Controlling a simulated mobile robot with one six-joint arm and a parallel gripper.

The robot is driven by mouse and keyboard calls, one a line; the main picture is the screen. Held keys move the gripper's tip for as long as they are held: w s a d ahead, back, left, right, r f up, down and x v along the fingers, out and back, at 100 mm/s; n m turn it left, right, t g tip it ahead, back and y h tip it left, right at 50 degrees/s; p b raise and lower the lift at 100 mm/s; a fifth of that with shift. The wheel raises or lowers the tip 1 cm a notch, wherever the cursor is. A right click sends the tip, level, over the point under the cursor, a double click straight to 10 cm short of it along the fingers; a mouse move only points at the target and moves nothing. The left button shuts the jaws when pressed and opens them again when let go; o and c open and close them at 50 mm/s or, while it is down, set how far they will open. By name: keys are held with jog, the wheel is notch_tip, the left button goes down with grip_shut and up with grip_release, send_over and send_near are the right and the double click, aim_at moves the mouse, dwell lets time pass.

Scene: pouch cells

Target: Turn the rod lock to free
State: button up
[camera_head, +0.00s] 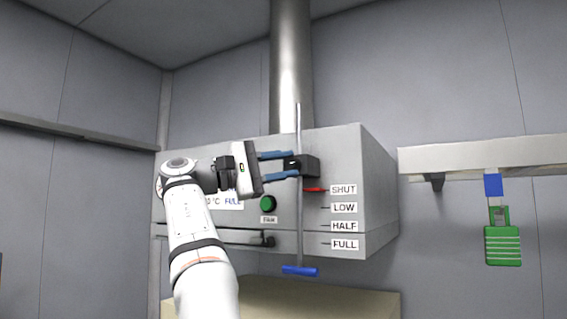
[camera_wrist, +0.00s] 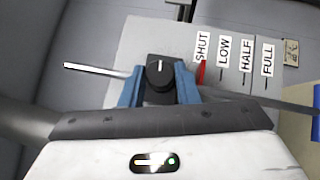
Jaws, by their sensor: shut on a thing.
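The rod lock is a black block (camera_head: 310,165) on an upright metal rod (camera_head: 299,225) in front of a grey hood box. In the wrist view the lock has a round black knob (camera_wrist: 160,73) with a white line on it, pointing to the top of the picture. My gripper (camera_head: 293,165) is shut on the lock, with its blue fingers on two sides of the block; the wrist view shows the fingers (camera_wrist: 160,88) too. A red pointer (camera_head: 314,189) beside the lock is at the SHUT label (camera_head: 343,189). A blue handle (camera_head: 300,270) is at the rod's lower end.
The box (camera_head: 345,150) carries LOW, HALF and FULL labels below SHUT, and a green button (camera_head: 267,204). A metal duct (camera_head: 291,70) rises above it. Open space lies between box and padlock.

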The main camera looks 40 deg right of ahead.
jog(key=shift+m+y, duration=0.5)
dwell(0.7)
jog(key=o, duration=1)
